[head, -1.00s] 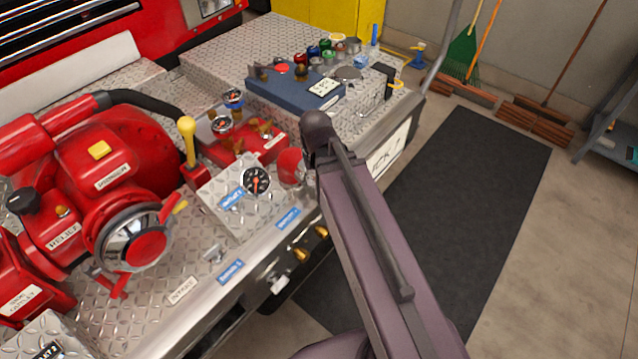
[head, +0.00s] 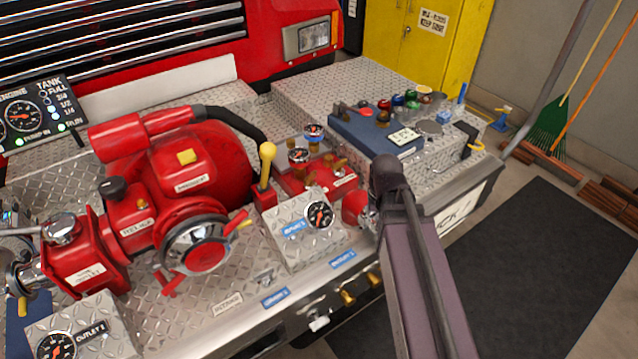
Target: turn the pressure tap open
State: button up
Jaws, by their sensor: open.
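A red manifold block (head: 318,181) sits on the tread-plate deck in the head view, with two small round gauges (head: 299,155) and brass fittings on it. I cannot tell for sure which fitting is the pressure tap; the labels there are too small to read. A yellow-knobbed lever (head: 266,160) stands just left of the block. My arm rises from the bottom right, and its dark joint is right of the block. My gripper is not in view; the arm may hide it.
A red pump (head: 185,165) with a round front cap fills the left. A gauge box (head: 310,215) and a red cap (head: 354,207) stand in front of the manifold. A blue case (head: 375,135) lies behind right. A dark mat (head: 550,265) covers the floor at right.

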jog(key=w+a+r+m+p, duration=0.3)
jog(key=w+a+r+p, duration=0.25)
jog(key=w+a, duration=0.55)
notch_tip(320, 180, up, 4)
jog(key=m+p, duration=0.3)
jog(key=p, duration=0.1)
send_over(307, 178)
jog(key=shift+r, duration=0.1)
jog(key=shift+f+b, duration=0.2)
jog(key=shift+b, duration=0.25)
notch_tip(307, 178, down, 13)
jog(key=b, duration=1.3)
jog(key=shift+f, duration=0.2)
grip_shut()
